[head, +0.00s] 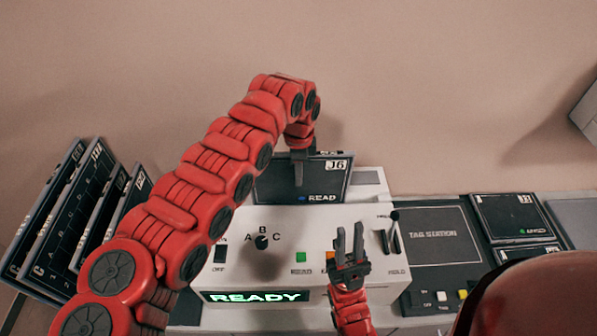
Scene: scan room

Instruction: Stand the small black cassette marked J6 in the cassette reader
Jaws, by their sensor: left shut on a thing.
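The small black cassette marked J6 (325,178) is upright at the back of the white cassette reader (285,215), its pale label at its upper right. My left gripper (299,178) reaches over from the left and is shut on the cassette, with a finger down its front face. I cannot tell whether its lower edge is seated in a slot. The word READ and a blue light show near its bottom edge. The reader's display (257,296) glows READY in green. My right gripper (349,235) is open and empty, fingers up, in front of the reader's controls.
Several larger dark cassettes (62,210) lean in a rack at the left. The reader's front has a knob (261,242), coloured buttons and levers. A tag station (432,236) is at the right, beside more black cassettes (517,215). A plain wall is behind.

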